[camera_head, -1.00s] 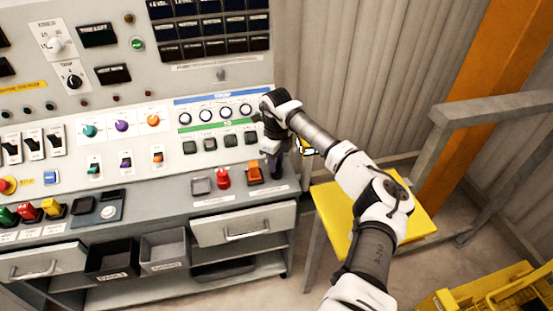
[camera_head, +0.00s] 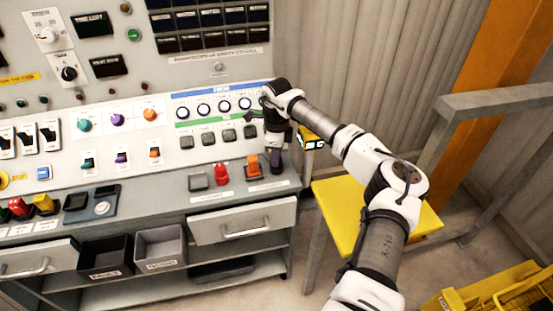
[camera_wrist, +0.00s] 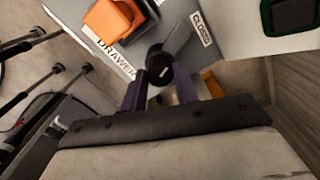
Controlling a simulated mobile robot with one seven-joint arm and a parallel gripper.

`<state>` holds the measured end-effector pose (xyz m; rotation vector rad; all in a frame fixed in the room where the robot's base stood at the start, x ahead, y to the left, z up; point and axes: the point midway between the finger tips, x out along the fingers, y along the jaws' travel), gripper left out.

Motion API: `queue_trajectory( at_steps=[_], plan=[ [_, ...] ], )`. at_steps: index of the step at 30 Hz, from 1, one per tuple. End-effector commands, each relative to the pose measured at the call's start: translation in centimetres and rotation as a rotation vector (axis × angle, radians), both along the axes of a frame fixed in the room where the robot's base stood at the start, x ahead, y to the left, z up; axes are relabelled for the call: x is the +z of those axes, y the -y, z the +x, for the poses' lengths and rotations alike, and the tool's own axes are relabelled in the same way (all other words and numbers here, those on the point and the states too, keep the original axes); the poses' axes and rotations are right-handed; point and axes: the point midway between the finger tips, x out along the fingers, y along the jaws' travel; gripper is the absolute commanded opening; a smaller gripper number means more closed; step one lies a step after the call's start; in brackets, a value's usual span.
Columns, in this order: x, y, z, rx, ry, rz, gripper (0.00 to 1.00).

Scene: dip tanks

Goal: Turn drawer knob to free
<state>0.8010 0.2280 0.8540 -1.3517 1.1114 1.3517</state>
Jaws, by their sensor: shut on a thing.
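The drawer knob (camera_wrist: 160,66) is a round black knob with a small white mark, seen in the wrist view between a "DRAWER" label (camera_wrist: 114,60) and a "CLOSED" label (camera_wrist: 202,29). My gripper (camera_wrist: 160,88) has its two purple fingers shut on the knob from either side. In the head view my gripper (camera_head: 276,164) points down at the right end of the console ledge and hides the knob. The drawer (camera_head: 245,222) below that end of the ledge has a bar handle and looks shut.
An orange rocker switch (camera_head: 253,166) stands just left of my gripper, also close by in the wrist view (camera_wrist: 115,20). A red button (camera_head: 221,175) is farther left. A yellow platform (camera_head: 350,215) and grey railing (camera_head: 480,102) are at the right.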

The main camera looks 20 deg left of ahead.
Motion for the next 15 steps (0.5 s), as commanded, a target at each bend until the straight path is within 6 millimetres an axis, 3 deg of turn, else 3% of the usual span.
queue_trajectory(
  at_steps=[15],
  plan=[
    [-0.15, 0.02, 0.04, 0.492, 0.002, 0.0, 0.07]
  ],
)
